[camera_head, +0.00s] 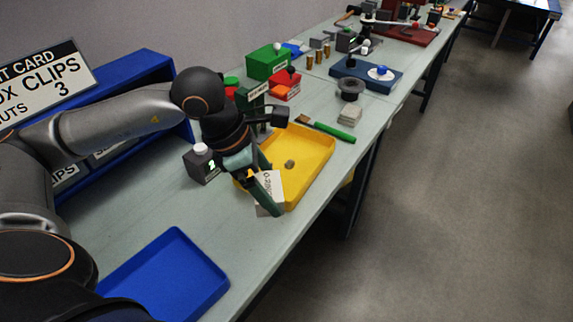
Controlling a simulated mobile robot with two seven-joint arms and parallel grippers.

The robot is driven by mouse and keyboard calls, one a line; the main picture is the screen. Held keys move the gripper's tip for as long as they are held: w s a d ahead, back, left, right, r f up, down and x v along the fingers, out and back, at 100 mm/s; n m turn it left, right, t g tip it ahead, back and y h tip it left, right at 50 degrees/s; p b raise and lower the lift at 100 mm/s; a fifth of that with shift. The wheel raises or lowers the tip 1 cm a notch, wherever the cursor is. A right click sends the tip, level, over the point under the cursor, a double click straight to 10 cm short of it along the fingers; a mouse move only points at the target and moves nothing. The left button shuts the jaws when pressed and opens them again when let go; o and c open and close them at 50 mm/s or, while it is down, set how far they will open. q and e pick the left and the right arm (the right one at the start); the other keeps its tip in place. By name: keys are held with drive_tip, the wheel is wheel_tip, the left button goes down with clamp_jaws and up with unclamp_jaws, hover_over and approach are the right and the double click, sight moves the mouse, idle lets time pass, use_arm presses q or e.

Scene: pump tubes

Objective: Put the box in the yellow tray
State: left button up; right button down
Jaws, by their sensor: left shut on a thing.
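The yellow tray (318,166) sits on the pale table in the middle of the view, with a small grey piece (290,164) inside it. My left gripper (262,193) is over the tray's near left edge, its fingers pointing down. It is shut on a white box (269,186) with dark lettering, partly hidden by the fingers. The box overlaps the tray's near corner in the picture; I cannot tell whether it touches the tray. My right gripper is not in view.
An empty blue tray (165,278) lies in front. A dark device with a white knob (201,150) stands left of the yellow tray. A green-handled brush (334,132) lies behind it. A blue shelf with card signs (150,70) lines the wall. The table's right edge is close.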

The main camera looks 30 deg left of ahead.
use_arm(q)
drive_tip(key=n, duration=0.2)
drive_tip(key=s+r+n+t+y, duration=0.1)
drive_tip(key=r+n, duration=0.1)
drive_tip(key=n, duration=0.1)
drive_tip(key=shift+s+a+n+y, duration=0.3)
drive_tip(key=shift+y, duration=0.1)
drive_tip(key=shift+w+a+f, duration=0.1)
drive_tip(key=shift+w, duration=0.1)
drive_tip(key=w+a+f+p, duration=0.2)
drive_tip(key=w+a+f, duration=0.15)
drive_tip(key=w, duration=0.45)
approach(285, 184)
drive_tip(key=shift+w+d+f, duration=0.45)
drive_tip(key=shift+d+f, duration=0.05)
drive_tip(key=shift+f, duration=0.1)
drive_tip(key=shift+w+f, duration=0.15)
drive_tip(key=shift+f, duration=0.05)
drive_tip(key=f, duration=0.1)
drive_tip(key=f+p, duration=0.1)
drive_tip(key=f, duration=0.1)
drive_tip(key=shift+w+a, duration=0.15)
drive_tip(key=shift+w, duration=0.05)
drive_tip(key=shift+f, duration=0.25)
